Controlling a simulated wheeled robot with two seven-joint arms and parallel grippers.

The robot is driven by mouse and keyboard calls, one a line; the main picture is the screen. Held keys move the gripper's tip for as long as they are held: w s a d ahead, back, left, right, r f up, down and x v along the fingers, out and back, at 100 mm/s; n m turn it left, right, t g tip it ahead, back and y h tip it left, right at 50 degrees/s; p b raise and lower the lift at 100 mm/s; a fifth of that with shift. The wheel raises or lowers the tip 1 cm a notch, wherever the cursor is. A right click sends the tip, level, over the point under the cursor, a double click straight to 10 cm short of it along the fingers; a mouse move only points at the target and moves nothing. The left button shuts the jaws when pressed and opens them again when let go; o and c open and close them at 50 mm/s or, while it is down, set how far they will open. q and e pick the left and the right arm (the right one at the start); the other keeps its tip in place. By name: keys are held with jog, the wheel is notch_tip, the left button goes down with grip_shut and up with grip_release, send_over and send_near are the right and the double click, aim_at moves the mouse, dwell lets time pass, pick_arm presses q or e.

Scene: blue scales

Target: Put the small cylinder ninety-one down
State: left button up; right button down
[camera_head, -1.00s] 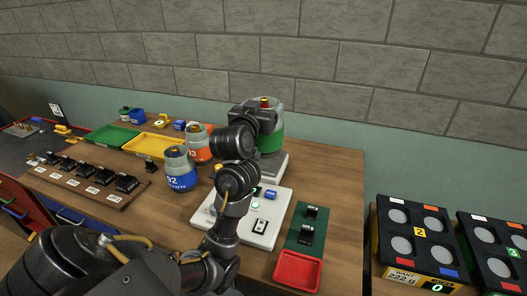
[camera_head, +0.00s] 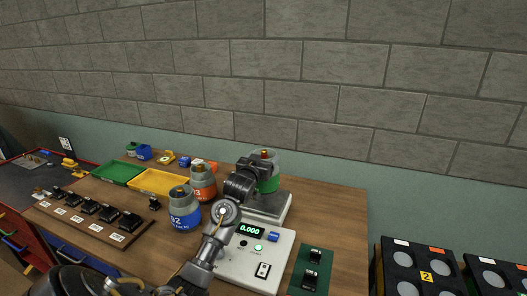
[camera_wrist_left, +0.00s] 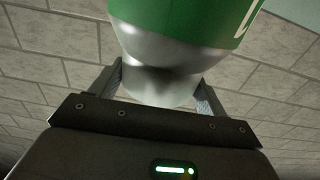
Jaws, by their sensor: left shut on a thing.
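A grey cylinder with a green band (camera_head: 268,184) is at the scale's grey weighing plate (camera_head: 270,208). I cannot read its number. My left gripper (camera_head: 257,167) is shut on the cylinder's narrow metal neck, which shows between the two fingers (camera_wrist_left: 161,82) in the left wrist view. The cylinder (camera_wrist_left: 185,22) looks upright in the head view. The arm hides part of its near side, so I cannot tell whether its base touches the plate. The scale's display (camera_head: 250,230) reads 0.000. My right gripper is not in view.
A blue-banded cylinder marked 92 (camera_head: 185,218) and an orange-banded one (camera_head: 203,189) stand left of the scale. Green (camera_head: 117,172) and yellow (camera_head: 156,183) trays lie behind them. A green board (camera_head: 309,277) is at right. Bare wood lies right of the scale (camera_head: 335,205).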

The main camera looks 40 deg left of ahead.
pick_arm(q)
jog(key=shift+w+a+f, duration=0.25)
jog(key=shift+a, duration=0.05)
jog(key=shift+w+f+p, duration=0.1)
jog(key=shift+f+p, duration=0.25)
jog(key=shift+p, duration=0.15)
notch_tip(320, 180, down, 2)
jog(key=shift+a+f+p, duration=0.1)
jog(key=shift+p, duration=0.4)
jog(key=shift+f, duration=0.3)
jog(key=o, duration=1.7)
jog(key=shift+f, duration=0.25)
jog(key=o, duration=0.4)
jog(key=shift+r, duration=0.1)
jog(key=shift+c, duration=0.2)
